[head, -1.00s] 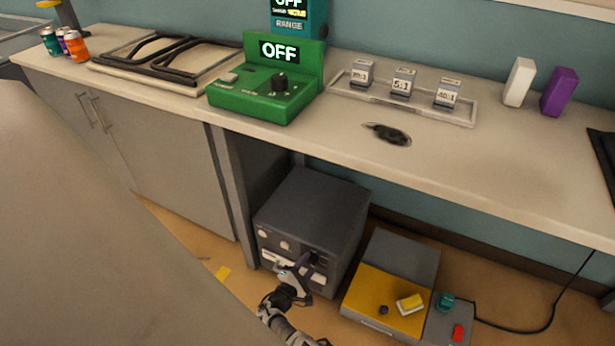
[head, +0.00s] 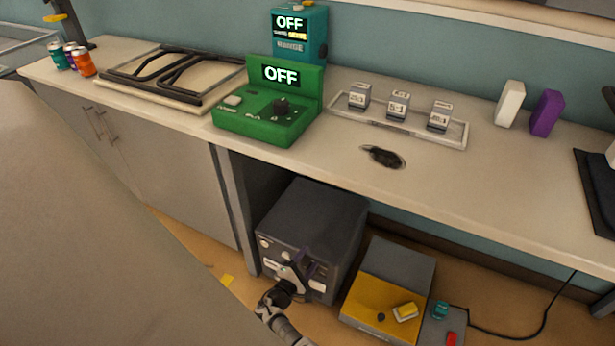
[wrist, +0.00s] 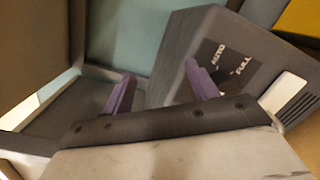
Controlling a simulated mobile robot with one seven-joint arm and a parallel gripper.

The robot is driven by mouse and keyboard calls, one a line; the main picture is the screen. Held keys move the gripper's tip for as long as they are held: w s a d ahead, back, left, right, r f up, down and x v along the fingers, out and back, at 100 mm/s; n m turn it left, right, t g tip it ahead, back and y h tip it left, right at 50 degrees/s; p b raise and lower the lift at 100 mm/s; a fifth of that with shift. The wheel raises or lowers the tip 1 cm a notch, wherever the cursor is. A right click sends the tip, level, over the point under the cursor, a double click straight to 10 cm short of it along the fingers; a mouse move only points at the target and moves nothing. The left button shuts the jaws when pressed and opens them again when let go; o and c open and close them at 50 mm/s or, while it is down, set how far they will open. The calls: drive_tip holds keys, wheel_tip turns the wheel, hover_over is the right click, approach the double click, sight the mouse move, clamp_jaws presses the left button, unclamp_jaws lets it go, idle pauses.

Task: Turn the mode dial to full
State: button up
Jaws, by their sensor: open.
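A dark grey box (head: 318,212) stands on the floor under the counter. In the wrist view its front (wrist: 182,60) is tilted and carries a black plate (wrist: 232,66) with the words AUTO and FULL. The mode dial itself I cannot make out; my right finger covers part of the plate. My gripper (wrist: 160,88) is open, its two purple fingers apart with nothing held between them. In the head view my gripper (head: 304,268) is at the front of the box, low down; whether it touches the box I cannot tell.
A green box (head: 262,120) with a black knob and an OFF display stands on the counter, a teal RANGE unit (head: 300,47) behind it. A yellow-and-grey box (head: 385,300) stands on the floor to the right. A cabinet (head: 160,160) closes the left side.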

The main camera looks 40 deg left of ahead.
wheel_tip(320, 180, up, 11)
drive_tip(key=p, duration=0.4)
drive_tip(key=shift+s+d, duration=0.1)
